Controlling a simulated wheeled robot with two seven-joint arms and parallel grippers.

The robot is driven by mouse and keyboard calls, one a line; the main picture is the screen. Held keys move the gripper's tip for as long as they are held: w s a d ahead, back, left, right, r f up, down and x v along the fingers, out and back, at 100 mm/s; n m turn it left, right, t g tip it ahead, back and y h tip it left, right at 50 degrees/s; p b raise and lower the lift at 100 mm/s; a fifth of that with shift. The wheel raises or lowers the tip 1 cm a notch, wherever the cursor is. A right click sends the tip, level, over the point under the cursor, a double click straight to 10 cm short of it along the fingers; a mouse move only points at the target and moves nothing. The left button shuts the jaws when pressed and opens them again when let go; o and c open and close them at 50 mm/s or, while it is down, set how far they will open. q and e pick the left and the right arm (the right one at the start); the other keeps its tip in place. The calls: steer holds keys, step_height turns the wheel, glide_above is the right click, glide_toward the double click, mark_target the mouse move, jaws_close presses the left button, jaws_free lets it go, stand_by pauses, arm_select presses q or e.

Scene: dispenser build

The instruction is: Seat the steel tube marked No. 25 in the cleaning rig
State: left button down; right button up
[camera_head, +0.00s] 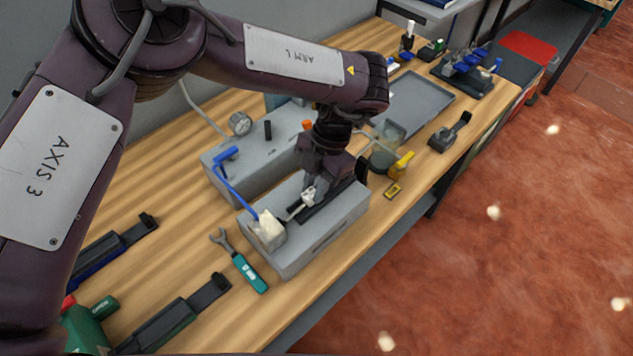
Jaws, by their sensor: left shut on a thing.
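My left gripper (318,188) is low over the front grey block of the cleaning rig (325,236), pointing down. It is shut on a small pale metal piece, seemingly the steel tube (301,204), which lies near the dark slot on the block's top. The marking cannot be read, and the gripper hides part of the tube. I cannot tell whether the tube touches its seat. A whitish fitting (269,228) with a blue hose (236,192) sits at the block's left end. My right gripper is not in view.
Behind stands a grey box with a gauge (239,123). A teal-handled wrench (246,268) lies left of the rig. Dark clamp-like tools (181,318) lie at the front left. A yellow-handled valve (402,164) and a grey tray (418,100) are to the right.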

arm_select(q)
steer(key=shift+s+a, duration=0.2)
steer(key=shift+s, duration=0.05)
stand_by(0.5)
steer(key=c, duration=1.2)
jaws_free()
steer(key=shift+s+a, duration=0.1)
steer(key=shift+c, duration=0.2)
steer(key=o, duration=0.3)
steer(key=shift+o, duration=0.2)
steer(key=shift+r, duration=0.1)
steer(key=shift+r+p, duration=3.1)
steer(key=shift+r, duration=0.4)
steer(key=shift+f, duration=0.1)
